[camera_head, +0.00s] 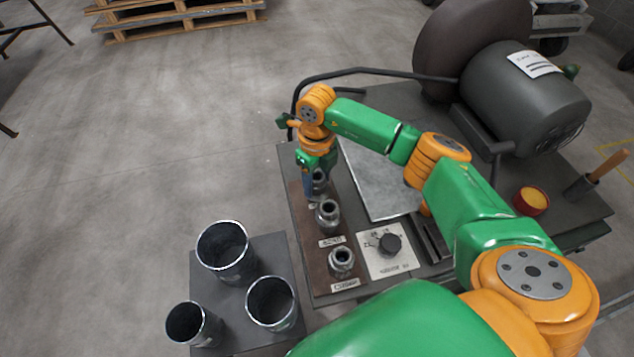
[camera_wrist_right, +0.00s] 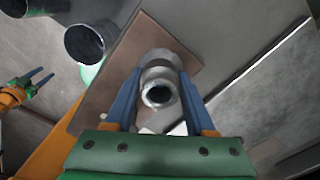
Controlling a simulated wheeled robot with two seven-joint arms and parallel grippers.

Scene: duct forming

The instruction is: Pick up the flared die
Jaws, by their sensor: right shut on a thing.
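Three grey metal dies stand in a row on a brown board (camera_head: 317,275) at the left of the bench. My right gripper (camera_head: 312,181) points down at the far end of the row and is shut on the far die (camera_head: 320,183). In the wrist view its blue fingers stand either side of this die (camera_wrist_right: 159,95), whose round bore faces the camera. The far die's label is mostly hidden, so I cannot read its type. The middle die (camera_head: 328,213) and near die (camera_head: 341,261) stand free. My left gripper (camera_wrist_right: 40,82) shows in the wrist view with its fingers apart and empty.
Three open dark cylinders, including one at the back (camera_head: 224,250), stand on a grey stand (camera_head: 262,250) left of the bench. A control panel with a black knob (camera_head: 389,244) lies beside the board. A large motor (camera_head: 525,97) and a red-yellow tin (camera_head: 531,200) are at the right.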

